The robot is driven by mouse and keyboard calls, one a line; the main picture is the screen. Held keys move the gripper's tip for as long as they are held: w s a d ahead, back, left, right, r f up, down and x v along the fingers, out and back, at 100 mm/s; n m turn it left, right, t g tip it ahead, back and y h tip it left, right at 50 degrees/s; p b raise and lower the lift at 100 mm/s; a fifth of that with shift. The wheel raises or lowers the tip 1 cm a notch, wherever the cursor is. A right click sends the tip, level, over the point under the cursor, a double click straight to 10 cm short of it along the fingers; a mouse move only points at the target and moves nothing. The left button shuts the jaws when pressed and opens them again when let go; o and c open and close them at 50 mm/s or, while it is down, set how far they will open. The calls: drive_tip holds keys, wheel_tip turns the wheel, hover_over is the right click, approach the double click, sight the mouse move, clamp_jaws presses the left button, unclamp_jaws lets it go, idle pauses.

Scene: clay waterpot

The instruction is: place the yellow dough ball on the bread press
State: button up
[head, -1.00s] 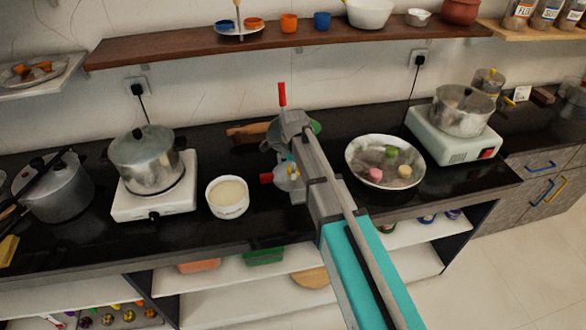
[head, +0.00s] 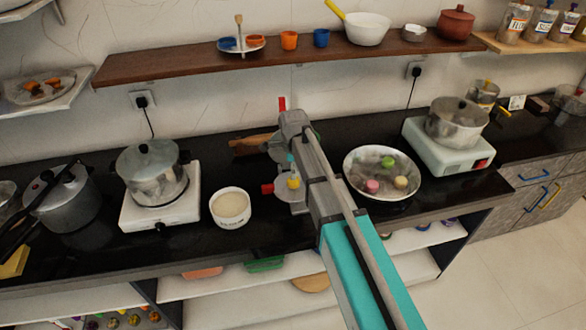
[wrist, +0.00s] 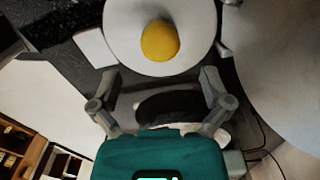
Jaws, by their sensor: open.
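The yellow dough ball (wrist: 160,40) rests on a round, pale plate in the wrist view, which looks like part of the bread press (wrist: 122,30). My gripper (wrist: 160,82) is open, and the ball lies beyond its fingertips, apart from them. In the head view, the yellow ball (head: 293,182) shows on the metal bread press (head: 290,198), beside my arm. The press's red knob is at the left, and a red handle (head: 282,103) shows above. My arm hides part of the press, and my fingertips are hard to make out there.
A wide metal bowl (head: 350,172) with pink, green and cream balls stands right of the press. A white bowl (head: 230,221) stands to the left, then a pot (head: 150,172) on a white stove. A brown shelf (head: 190,60) spans the wall above the black counter.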

sight(293, 184)
wheel_tip(293, 184, up, 7)
drive_tip(key=p, duration=0.6)
drive_tip(key=shift+f, duration=0.15)
idle(0.8)
drive_tip(key=s+d+n, duration=0.8)
drive_tip(key=d, duration=0.4)
drive_tip(key=s+d+n, duration=0.8)
drive_tip(key=s+d, duration=0.1)
drive_tip(key=d, duration=0.3)
drive_tip(key=shift+s+d+n, duration=0.15)
drive_tip(key=shift+s+n, duration=0.1)
drive_tip(key=shift+n, duration=0.05)
